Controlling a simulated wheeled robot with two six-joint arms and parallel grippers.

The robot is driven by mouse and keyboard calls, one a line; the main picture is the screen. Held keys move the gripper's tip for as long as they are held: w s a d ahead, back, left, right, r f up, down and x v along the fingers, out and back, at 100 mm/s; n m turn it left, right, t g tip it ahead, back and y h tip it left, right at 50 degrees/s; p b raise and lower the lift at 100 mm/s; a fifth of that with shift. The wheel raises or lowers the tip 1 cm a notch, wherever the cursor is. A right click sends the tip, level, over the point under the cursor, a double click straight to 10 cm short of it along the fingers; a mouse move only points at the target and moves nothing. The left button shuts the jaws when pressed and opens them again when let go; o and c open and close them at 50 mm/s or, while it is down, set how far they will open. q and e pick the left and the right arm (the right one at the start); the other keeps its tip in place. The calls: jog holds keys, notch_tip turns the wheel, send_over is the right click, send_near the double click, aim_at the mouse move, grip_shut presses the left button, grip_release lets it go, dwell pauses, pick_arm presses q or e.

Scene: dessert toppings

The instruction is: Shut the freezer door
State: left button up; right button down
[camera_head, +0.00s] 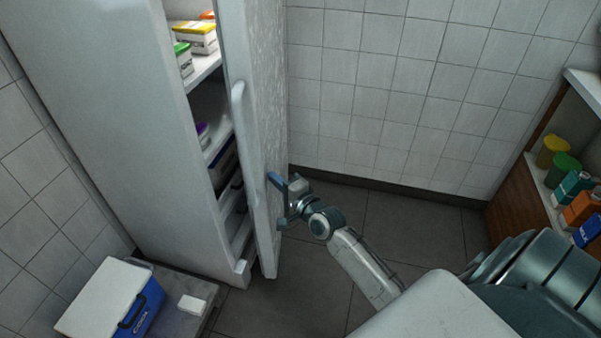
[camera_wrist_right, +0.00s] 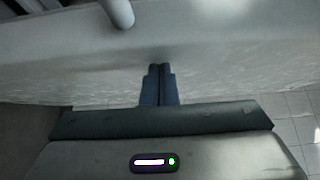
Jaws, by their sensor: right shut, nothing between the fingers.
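The tall white freezer (camera_head: 110,100) stands at the left in the head view. Its door (camera_head: 262,90) is ajar, with a gap that shows the shelves inside. A white handle (camera_head: 238,125) runs upright along the door's near edge. My right gripper (camera_head: 276,182) is on the right of the door, at its outer face and below the handle's middle. In the right wrist view my right gripper (camera_wrist_right: 159,80) is shut and empty, its tips up against or very near the door face (camera_wrist_right: 230,70). The handle's end (camera_wrist_right: 118,10) shows at the top. My left gripper is out of view.
Food boxes (camera_head: 196,38) sit on the freezer's shelves. A blue and white cooler (camera_head: 105,300) and a small white box (camera_head: 193,305) are on a low slab at the lower left. A shelf with jars (camera_head: 563,168) stands at the right. The tiled floor (camera_head: 400,220) between is clear.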

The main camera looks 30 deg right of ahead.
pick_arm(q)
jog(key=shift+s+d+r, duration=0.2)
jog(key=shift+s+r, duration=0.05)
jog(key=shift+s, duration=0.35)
pick_arm(e)
jog(key=w+a, duration=0.7)
jog(key=a, duration=0.2)
jog(key=shift+w+a+r, duration=0.2)
jog(key=shift+a+r, duration=0.15)
jog(key=shift+r, duration=0.1)
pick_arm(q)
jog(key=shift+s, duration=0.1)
pick_arm(e)
jog(key=shift+f, duration=0.1)
